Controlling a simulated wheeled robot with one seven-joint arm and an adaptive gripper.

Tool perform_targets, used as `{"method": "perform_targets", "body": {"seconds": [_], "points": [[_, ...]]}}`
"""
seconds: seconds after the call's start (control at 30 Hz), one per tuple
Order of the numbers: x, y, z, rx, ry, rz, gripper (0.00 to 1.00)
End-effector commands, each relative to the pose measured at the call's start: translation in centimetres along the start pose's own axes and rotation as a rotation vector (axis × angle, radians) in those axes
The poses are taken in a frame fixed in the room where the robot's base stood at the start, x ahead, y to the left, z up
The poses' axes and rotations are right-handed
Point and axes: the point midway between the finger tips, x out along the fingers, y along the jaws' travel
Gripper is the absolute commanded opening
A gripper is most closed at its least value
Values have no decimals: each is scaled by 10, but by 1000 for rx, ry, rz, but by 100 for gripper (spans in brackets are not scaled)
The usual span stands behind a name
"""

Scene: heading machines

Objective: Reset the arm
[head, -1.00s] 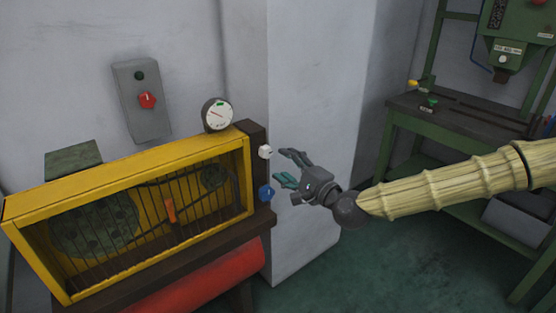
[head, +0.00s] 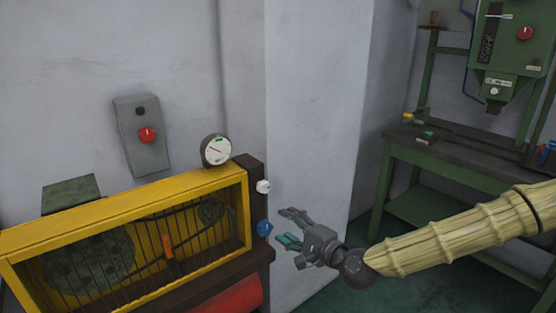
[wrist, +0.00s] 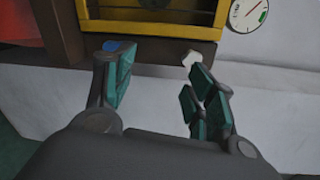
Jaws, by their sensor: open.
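My gripper (head: 290,228) is open and empty in the head view. It is just right of the yellow-framed machine's dark end post, near a blue knob (head: 265,228) and a white knob (head: 263,187). In the wrist view, my gripper (wrist: 160,85) has its teal-padded fingers spread apart with nothing between them. There the white knob (wrist: 191,59) shows beyond the right finger, and the blue knob (wrist: 120,46) is mostly hidden by the left finger. I cannot tell whether a finger touches either knob.
The yellow machine guard (head: 120,212) stands at left with an orange handle (head: 167,246) and a gauge (head: 216,150). A grey switch box (head: 142,135) is on the wall. A green workbench (head: 455,165) with a drill press (head: 510,50) stands at right. A wall pillar (head: 315,120) is behind my gripper.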

Motion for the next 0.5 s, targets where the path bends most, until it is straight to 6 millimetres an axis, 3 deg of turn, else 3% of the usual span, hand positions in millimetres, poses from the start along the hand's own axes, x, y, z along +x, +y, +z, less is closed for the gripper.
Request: {"method": "perform_targets", "body": {"seconds": [0.1, 0.27, 0.5], "points": [[-6, 66, 15, -61, -12, 143, 56], [-30, 155, 32, -161, -40, 343, 56], [-93, 270, 47, -326, -107, 635, 56]]}}
